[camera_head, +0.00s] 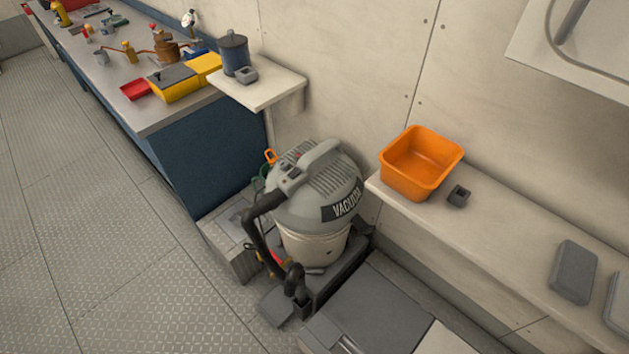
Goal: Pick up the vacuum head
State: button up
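At the hose's lower end, a dark grey flat piece (280,306), which looks like the vacuum head, lies low in front of the canister. The hose end partly covers it, and I cannot tell exactly where it joins. My gripper is not in view.
An orange bin (420,163) and a small dark block (458,195) sit on the right wall shelf (510,232). A grey box (380,310) stands close right of the vacuum. A blue-sided workbench (195,150) stands behind left. The left floor (110,240) is clear.

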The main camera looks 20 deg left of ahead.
aim_at(329, 191)
jog(key=i+j+u, duration=0.25)
jog(key=j, duration=0.35)
jog(key=i+j+u, duration=0.25)
jog(key=j, duration=0.3)
jog(key=i+j+u, duration=0.25)
jog(key=j, duration=0.25)
jog(key=i+j+u, duration=0.25)
jog(key=i+j, duration=0.2)
